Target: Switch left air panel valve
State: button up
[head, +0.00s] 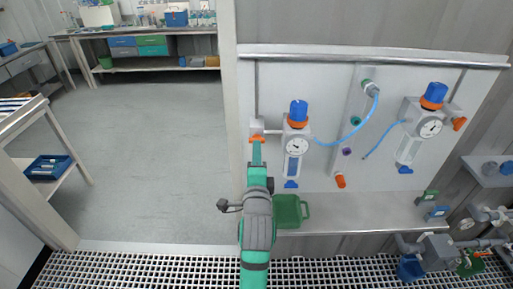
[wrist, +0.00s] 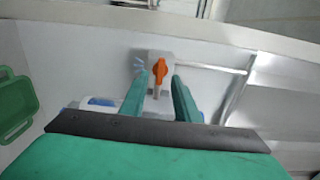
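The left air panel valve has an orange handle (wrist: 160,70) on a grey body, seen between my fingers in the wrist view. In the head view the orange handle (head: 257,138) shows just beyond the tip of my arm, left of the left regulator (head: 297,145) with its blue knob and round gauge. My gripper (wrist: 161,85) is open, its two green fingers apart on either side of the handle in the picture. Whether they touch it I cannot tell. In the head view my gripper (head: 257,155) is at the panel's lower left.
The white panel (head: 330,75) also carries a right regulator (head: 424,120) and a blue hose (head: 350,134). A green container (head: 288,212) sits on the ledge (head: 350,212) below, right of my arm. A door-like edge (head: 229,100) stands left of the panel. The floor (head: 150,130) behind is clear.

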jog(key=s, duration=0.6)
jog(key=shift+s, duration=0.4)
jog(key=s+d+f+n+g, duration=0.1)
jog(key=s+d+f+n, duration=0.1)
jog(key=s+f+n, duration=1.3)
jog(key=s+f, duration=0.2)
jog(key=s, duration=0.6)
jog(key=s+a+f+n+g, duration=0.1)
jog(key=s+f, duration=0.2)
jog(key=s, duration=0.6)
jog(key=s+a+f+n, duration=0.1)
jog(key=s+f+n, duration=0.1)
jog(key=s, duration=0.7)
jog(key=shift+f+g, duration=0.3)
jog(key=shift+f, duration=0.45)
jog(key=shift+s, duration=0.1)
